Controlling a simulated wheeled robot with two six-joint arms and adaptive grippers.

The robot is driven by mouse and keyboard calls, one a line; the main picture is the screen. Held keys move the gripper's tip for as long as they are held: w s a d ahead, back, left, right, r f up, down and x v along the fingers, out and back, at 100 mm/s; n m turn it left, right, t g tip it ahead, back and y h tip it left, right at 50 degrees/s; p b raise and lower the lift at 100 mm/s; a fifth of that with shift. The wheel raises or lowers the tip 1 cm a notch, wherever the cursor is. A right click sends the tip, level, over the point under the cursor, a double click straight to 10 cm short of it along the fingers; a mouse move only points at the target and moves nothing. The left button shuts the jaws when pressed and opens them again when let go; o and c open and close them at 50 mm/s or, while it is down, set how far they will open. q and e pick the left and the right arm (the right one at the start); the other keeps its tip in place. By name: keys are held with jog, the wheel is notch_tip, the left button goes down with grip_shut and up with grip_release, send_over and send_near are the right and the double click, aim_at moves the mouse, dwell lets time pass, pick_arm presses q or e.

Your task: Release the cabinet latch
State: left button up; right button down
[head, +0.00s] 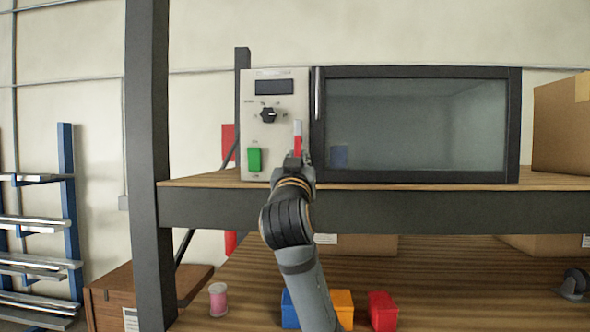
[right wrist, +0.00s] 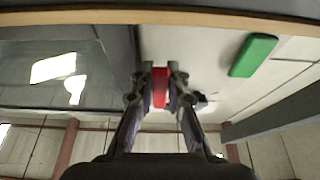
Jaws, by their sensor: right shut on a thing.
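The cabinet (head: 415,177) stands on the shelf, with a dark frame and a glass door (head: 420,120). Its pale control panel (head: 255,175) is on the left. The latch (head: 297,141) is a small upright lever on the panel's right side, red with a pale grey top. My right gripper (head: 298,160) reaches up to its lower part and is shut on it. In the right wrist view the red latch (right wrist: 160,86) sits between the two fingertips of the gripper (right wrist: 160,92). The fingers hide part of the latch. My left gripper is not in view.
The panel also has a dark display (head: 274,87), a black knob (head: 268,115) and a green switch (head: 254,159), which also shows in the right wrist view (right wrist: 253,55). A cardboard box (head: 562,125) stands right of the cabinet.

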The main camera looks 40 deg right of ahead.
jog(key=c, duration=1.3)
grip_release()
jog(key=shift+r+p, duration=0.15)
jog(key=shift+p, duration=0.2)
jog(key=s+a+f+m+g+h+b, duration=0.15)
jog(key=s+a+f+m+b, duration=0.3)
jog(key=a, duration=0.45)
jog(key=w+a+f+n+y, duration=0.1)
jog(key=w+f+n+y, duration=0.2)
jog(key=w+f, duration=0.2)
jog(key=w+a+f+n+t+y, duration=0.1)
jog(key=w+f+n+y, duration=0.2)
jog(key=f, duration=0.8)
jog(key=w+a+f+n+y, duration=0.1)
jog(key=w+f+n+y, duration=0.2)
jog(key=w+f, duration=0.3)
jog(key=shift+w+a+f+n+t+p, duration=0.1)
jog(key=shift+w+f+n+t+p, duration=0.1)
jog(key=shift+f, duration=0.4)
jog(key=shift+w+a+f+n+t+p, duration=0.1)
jog(key=shift+f+n+t+p, duration=0.1)
jog(key=shift+f, duration=0.4)
